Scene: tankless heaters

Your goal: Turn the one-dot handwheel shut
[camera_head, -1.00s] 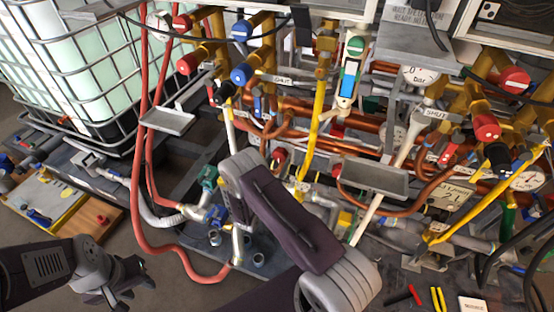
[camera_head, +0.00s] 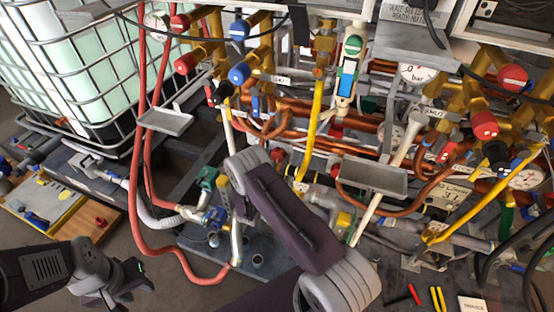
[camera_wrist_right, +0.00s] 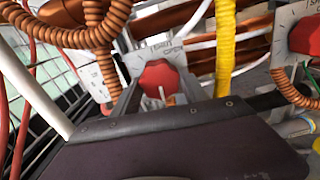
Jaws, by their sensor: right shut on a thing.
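In the right wrist view, a red handwheel (camera_wrist_right: 159,80) sits in front of a grey plate lettered SHUT and OPEN. My right gripper (camera_wrist_right: 160,92) is shut on this handwheel, with a grey finger on each side of it. No dot mark on it is readable, so I cannot tell by dots which handwheel it is. A second red handwheel (camera_wrist_right: 306,36) stands at the right edge, on its own SHUT plate. In the head view my right gripper is hidden by its arm and the pipes. My left gripper (camera_head: 138,280) hangs low at left, away from the valves; its fingers are unclear.
Ribbed copper pipe (camera_wrist_right: 100,25) and a yellow hose (camera_wrist_right: 225,45) run close beside the gripped handwheel. A grey tray (camera_head: 368,177) and red hoses (camera_head: 137,200) flank my right arm. A caged tank (camera_head: 75,75) stands at left. Open floor surrounds my left gripper.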

